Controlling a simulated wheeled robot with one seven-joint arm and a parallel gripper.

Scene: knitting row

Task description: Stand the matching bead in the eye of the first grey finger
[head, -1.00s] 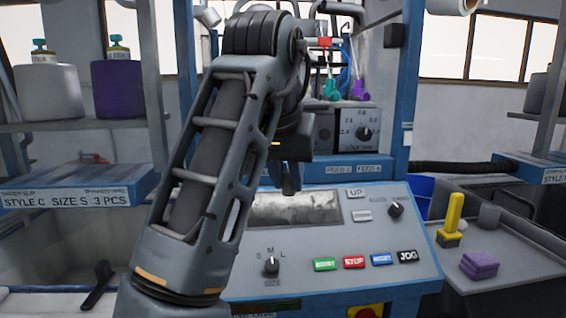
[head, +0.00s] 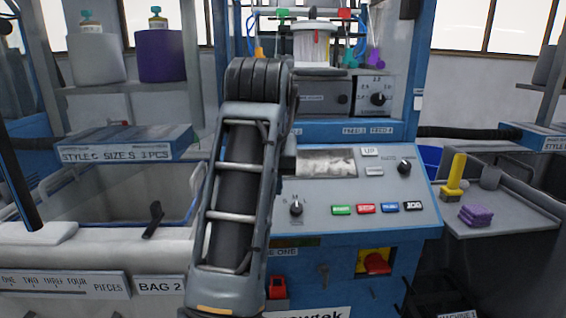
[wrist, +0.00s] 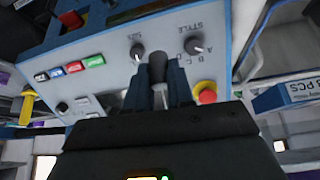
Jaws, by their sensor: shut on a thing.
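My gripper (wrist: 158,82) shows in the wrist view, its two dark fingers shut on a dark grey, rounded cylindrical piece (wrist: 157,66). I cannot tell from its shape whether this is the bead. In the head view my arm hides the gripper. The grey finger and its eye cannot be made out for certain. Small coloured pieces hang at the top of the machine, among them a green one (head: 281,13), an orange one (head: 258,52) and a purple one (head: 375,59).
The control panel (head: 340,190) with knobs and coloured buttons lies beyond my arm. At right, a grey shelf (head: 515,222) carries a yellow-handled tool (head: 455,176) and purple sponge (head: 476,214). A white-walled bin (head: 110,241) stands left.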

